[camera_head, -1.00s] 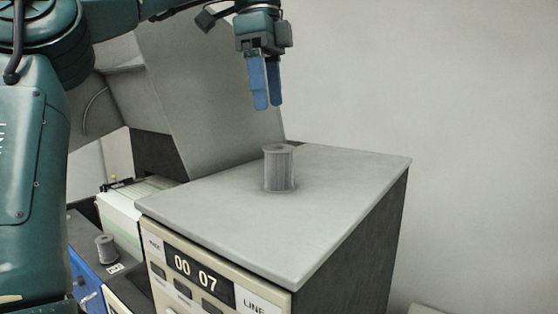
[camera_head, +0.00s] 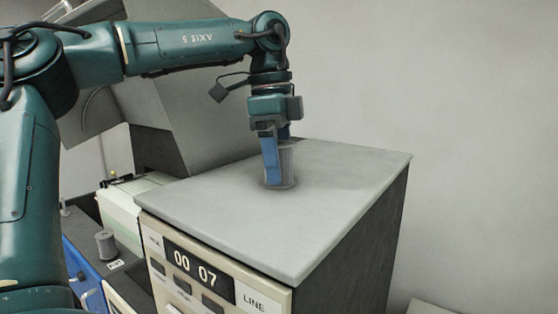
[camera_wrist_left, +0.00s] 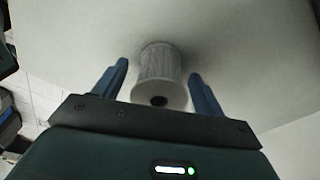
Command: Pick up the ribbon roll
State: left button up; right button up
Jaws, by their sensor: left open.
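The grey ribbon roll (camera_head: 287,168) stands upright on the light grey top of the cabinet. My left gripper (camera_head: 277,176) points straight down at it, with its blue fingers low beside the roll and partly hiding it in the head view. In the left wrist view the ribbon roll (camera_wrist_left: 160,76) sits between the two blue fingers of my left gripper (camera_wrist_left: 160,82). The fingers are open, with a gap on each side of the roll. My right gripper is not in view.
The cabinet top (camera_head: 330,210) is otherwise clear. Its front panel (camera_head: 205,280) carries a counter reading 00 07. A second grey roll (camera_head: 105,245) stands on a lower dark surface at the left. A large tilted grey panel (camera_head: 195,100) rises behind the cabinet.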

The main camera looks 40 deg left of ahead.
pick_arm(q)
jog(key=shift+f, duration=0.55)
jog(key=shift+d, duration=0.1)
jog(key=c, duration=1)
jog(key=shift+c, duration=0.6)
jog(key=shift+r, duration=0.15)
